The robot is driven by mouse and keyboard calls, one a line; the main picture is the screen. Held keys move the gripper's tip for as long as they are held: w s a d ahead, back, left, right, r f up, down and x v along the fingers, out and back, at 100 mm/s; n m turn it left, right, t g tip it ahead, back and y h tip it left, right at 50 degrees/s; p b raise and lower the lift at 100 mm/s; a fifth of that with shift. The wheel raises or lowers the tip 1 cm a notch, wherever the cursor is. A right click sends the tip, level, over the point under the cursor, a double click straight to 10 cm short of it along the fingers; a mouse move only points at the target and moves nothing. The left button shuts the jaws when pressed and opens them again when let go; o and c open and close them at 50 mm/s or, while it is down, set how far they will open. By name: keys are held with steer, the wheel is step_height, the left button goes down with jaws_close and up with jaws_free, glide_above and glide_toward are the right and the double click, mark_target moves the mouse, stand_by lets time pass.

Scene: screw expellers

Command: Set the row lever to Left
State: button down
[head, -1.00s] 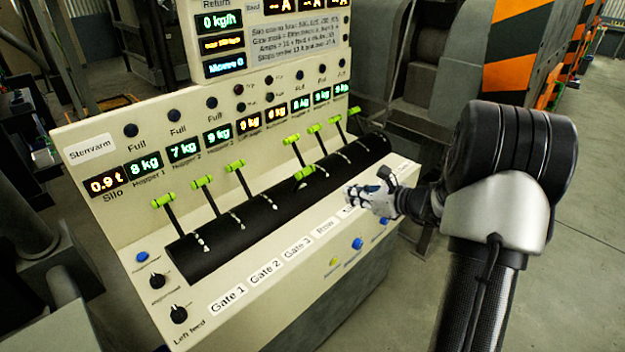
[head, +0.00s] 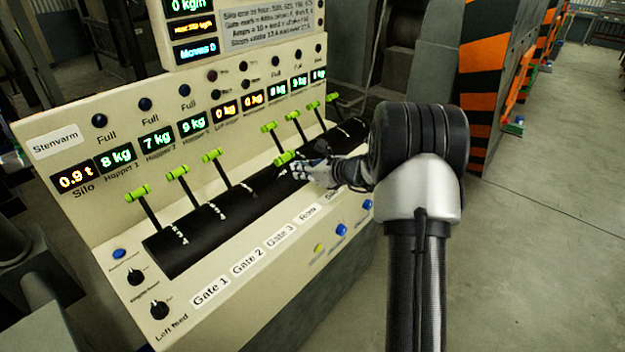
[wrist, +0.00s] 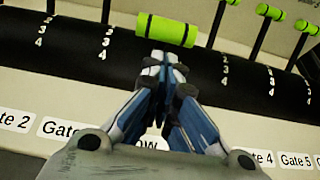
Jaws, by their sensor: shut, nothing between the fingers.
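The row lever's green handle (head: 284,158) sits lower than the other handles, tipped toward the front of the black drum, above the Row label (head: 307,214). In the wrist view the same green handle (wrist: 167,29) lies crosswise just beyond my fingertips. My gripper (head: 297,170) is shut and empty, with its tips (wrist: 164,58) at the near side of the handle. I cannot tell whether they touch it. My fingers hide part of the Row label in the wrist view and the lever's shaft is not visible.
Gate levers with green handles stand on both sides: one on the left (head: 212,156) and one on the right (head: 269,128). The black drum (head: 222,208) runs along the panel. Knobs and blue buttons (head: 341,230) sit on the front. Open floor lies at the right.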

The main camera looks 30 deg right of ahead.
steer(key=shift+w+a+r, duration=0.15)
steer(key=shift+w+r, duration=0.05)
steer(key=shift+w, duration=0.3)
steer(key=shift+r, duration=0.15)
